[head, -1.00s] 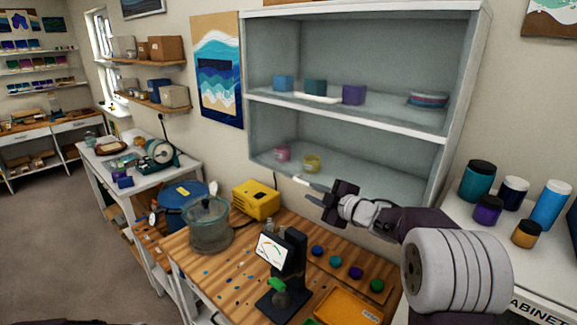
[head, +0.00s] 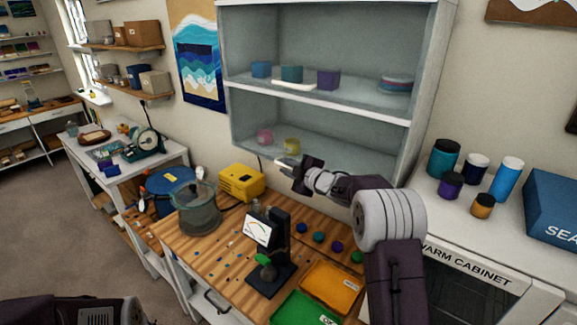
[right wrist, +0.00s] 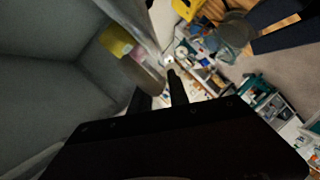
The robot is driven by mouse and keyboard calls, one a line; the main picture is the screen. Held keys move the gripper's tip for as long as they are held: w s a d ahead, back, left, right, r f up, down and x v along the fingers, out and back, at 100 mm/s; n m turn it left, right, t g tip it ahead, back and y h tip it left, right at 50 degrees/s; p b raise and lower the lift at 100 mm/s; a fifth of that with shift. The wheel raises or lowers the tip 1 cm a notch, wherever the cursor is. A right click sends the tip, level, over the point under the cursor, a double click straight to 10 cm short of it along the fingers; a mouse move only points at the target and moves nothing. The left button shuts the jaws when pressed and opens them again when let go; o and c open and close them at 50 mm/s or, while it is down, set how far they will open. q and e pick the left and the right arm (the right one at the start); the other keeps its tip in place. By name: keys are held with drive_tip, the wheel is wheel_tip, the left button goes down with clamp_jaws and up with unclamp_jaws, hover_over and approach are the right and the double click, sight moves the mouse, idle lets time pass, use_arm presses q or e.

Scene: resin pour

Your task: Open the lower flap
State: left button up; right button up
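The wall cabinet (head: 222,60) has two compartments, one above the other. The lower compartment (head: 340,140) holds a pink jar (head: 264,136) and a yellow jar (head: 291,146), which also shows in the right wrist view (right wrist: 115,40). I cannot clearly make out the lower flap's panel. A short pale bar, seemingly its handle (head: 286,161), is at the compartment's lower front edge. My right gripper (head: 293,168) is at this bar. Its fingers look apart in the right wrist view (right wrist: 160,98); contact with the bar is unclear. My left gripper is out of view.
Below stands a wooden worktable with a dial gauge stand (head: 268,245), a clear pot (head: 197,210), a yellow box (head: 240,182) and orange (head: 330,285) and green trays (head: 300,310). Several jars stand on the warm cabinet (head: 445,215) at right.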

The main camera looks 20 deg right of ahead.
drive_tip(key=shift+w+f, duration=0.1)
drive_tip(key=shift+w, duration=0.05)
drive_tip(key=shift+c, duration=0.3)
drive_tip(key=shift+w+a, duration=0.1)
clamp_jaws()
drive_tip(key=shift+f, duration=0.1)
idle(0.7)
